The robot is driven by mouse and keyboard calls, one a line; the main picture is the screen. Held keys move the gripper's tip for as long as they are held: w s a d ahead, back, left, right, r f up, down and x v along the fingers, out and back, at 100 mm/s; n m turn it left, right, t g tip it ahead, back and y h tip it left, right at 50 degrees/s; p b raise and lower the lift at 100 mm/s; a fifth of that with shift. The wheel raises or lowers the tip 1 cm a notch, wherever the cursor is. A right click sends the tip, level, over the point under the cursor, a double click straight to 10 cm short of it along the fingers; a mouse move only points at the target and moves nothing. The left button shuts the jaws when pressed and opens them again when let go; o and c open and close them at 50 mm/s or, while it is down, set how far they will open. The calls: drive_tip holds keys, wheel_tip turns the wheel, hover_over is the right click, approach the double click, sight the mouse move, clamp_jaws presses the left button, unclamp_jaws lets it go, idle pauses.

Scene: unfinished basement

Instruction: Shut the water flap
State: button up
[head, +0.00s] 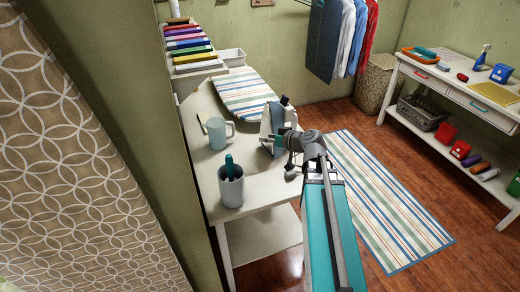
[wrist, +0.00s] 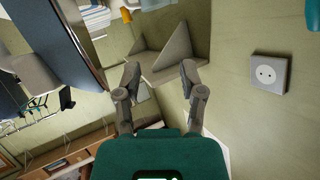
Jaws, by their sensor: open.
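A small upright grey and dark appliance, apparently the iron (head: 268,122), stands on the white table beside the ironing board. My gripper (head: 284,143) is close against its right side in the head view, and its fingers are hard to make out there. In the wrist view my gripper (wrist: 160,72) is open, its two grey fingers apart with nothing between them. A large dark blue and grey shape at the left of the wrist view may be part of the iron. I cannot make out the water flap or whether it is open.
A pale blue mug (head: 217,134) and a grey cup (head: 231,190) with a teal-handled thing stand on the white table (head: 262,190). The striped ironing board (head: 247,92) lies behind. A wall socket (wrist: 269,73) shows in the wrist view. Hanging clothes (head: 340,40) are at the back.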

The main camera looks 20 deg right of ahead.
drive_tip(key=shift+s+a+f+n+g+p, duration=0.2)
drive_tip(key=shift+s+a+f+g, duration=0.15)
drive_tip(key=shift+s+a, duration=0.3)
drive_tip(key=shift+s+a+f+n+g+p, duration=0.1)
drive_tip(key=shift+s+a+f+n+g, duration=0.15)
drive_tip(key=shift+s+a+g, duration=0.35)
drive_tip(key=shift+s+a+f+n+g+p, duration=0.15)
drive_tip(key=shift+s+a+f+g, duration=0.15)
drive_tip(key=shift+a, duration=0.55)
drive_tip(key=m+t+h+b, duration=0.4)
drive_tip(key=m+t, duration=0.3)
drive_tip(key=t, duration=0.2)
approach(286, 98)
drive_tip(key=s, duration=0.3)
drive_tip(key=shift+w+d+r+g, duration=0.15)
drive_tip(key=shift+w+d+g, duration=0.05)
drive_tip(key=shift+d+g, duration=0.1)
drive_tip(key=shift+w, duration=0.2)
drive_tip(key=w, duration=0.4)
drive_tip(key=w+a, duration=0.1)
drive_tip(key=w, duration=0.4)
drive_tip(key=w+a, duration=0.1)
drive_tip(key=w, duration=0.3)
drive_tip(key=shift+w+a, duration=0.1)
drive_tip(key=shift+w, duration=0.05)
